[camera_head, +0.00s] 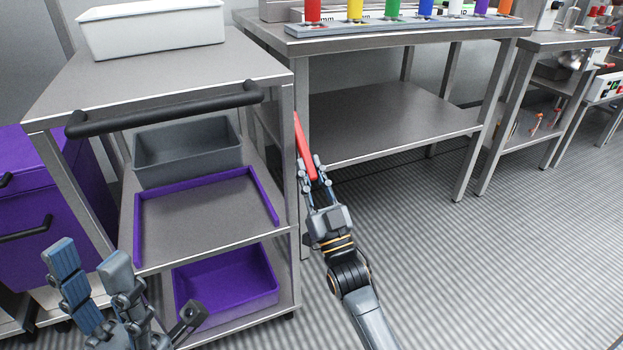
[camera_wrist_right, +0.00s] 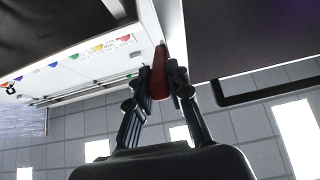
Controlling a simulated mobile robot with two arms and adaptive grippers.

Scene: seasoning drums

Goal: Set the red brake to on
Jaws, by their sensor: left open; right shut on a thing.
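The red brake (camera_head: 303,145) is a long red lever at the right side of the metal cart (camera_head: 200,75), beside the cart's front right post. My right gripper (camera_head: 314,172) has its fingers closed around the lower end of the lever. In the right wrist view the red brake (camera_wrist_right: 159,80) sits between the two fingertips of my right gripper (camera_wrist_right: 160,88). The lever slants, its upper end leaning left in the head view. Its pivot and any on or off marking cannot be made out. My left gripper (camera_head: 90,285) is open and empty at the lower left, in front of the cart.
The cart has a black handle (camera_head: 165,112), a white bin (camera_head: 150,30) on top, a grey bin (camera_head: 187,150), a purple-edged tray (camera_head: 145,225) and a purple bin (camera_head: 225,285). A steel table (camera_head: 390,115) stands behind. Striped floor (camera_head: 470,270) is clear at right.

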